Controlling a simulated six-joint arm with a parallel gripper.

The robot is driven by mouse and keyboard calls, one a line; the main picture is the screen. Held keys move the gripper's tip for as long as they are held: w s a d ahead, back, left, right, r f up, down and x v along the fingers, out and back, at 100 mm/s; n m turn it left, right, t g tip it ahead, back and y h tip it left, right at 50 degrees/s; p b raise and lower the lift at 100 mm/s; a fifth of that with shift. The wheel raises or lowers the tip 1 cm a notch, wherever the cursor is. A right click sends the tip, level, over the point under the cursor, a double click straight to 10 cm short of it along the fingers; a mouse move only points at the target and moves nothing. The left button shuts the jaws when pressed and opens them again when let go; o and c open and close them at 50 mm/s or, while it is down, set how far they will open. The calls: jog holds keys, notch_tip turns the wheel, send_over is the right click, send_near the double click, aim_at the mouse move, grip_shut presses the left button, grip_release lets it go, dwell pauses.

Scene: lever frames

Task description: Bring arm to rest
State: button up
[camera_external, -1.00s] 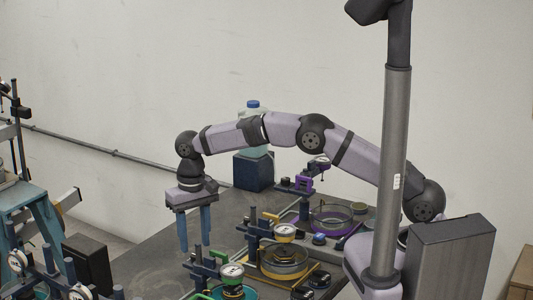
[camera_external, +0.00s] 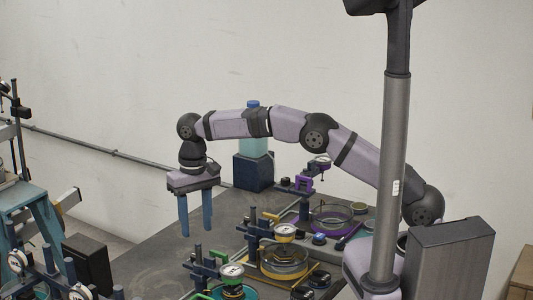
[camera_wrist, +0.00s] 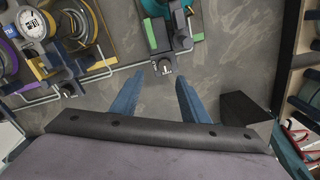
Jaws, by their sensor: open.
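My gripper (camera_external: 195,214) hangs at the end of my arm, fingers pointing down, left of the lever frames in the external view. Its two blue fingers are apart with nothing between them.
Lever frames with gauges stand right of my gripper, with yellow (camera_external: 284,262), purple (camera_external: 332,217) and teal (camera_external: 232,291) rings. A dark blue block (camera_external: 253,171) holds a bottle behind.

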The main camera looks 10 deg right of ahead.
jog(key=w+d+r+m+p, duration=0.15)
jog(key=w+d, duration=0.35)
jog(key=d, duration=0.9)
jog(key=w+d+r+m+p, duration=0.15)
jog(key=w+d, duration=0.25)
jog(key=d, duration=1)
jog(key=s+d+f, duration=0.1)
jog(key=s+d, duration=0.6)
jog(key=d, duration=0.3)
jog(key=s+d+f+m, duration=0.1)
jog(key=s+d+f, duration=0.1)
jog(key=s+d, duration=0.5)
jog(key=d, duration=0.4)
jog(key=shift+s+f+p, duration=0.15)
jog(key=shift+s+p, duration=0.2)
jog(key=shift+p, duration=0.05)
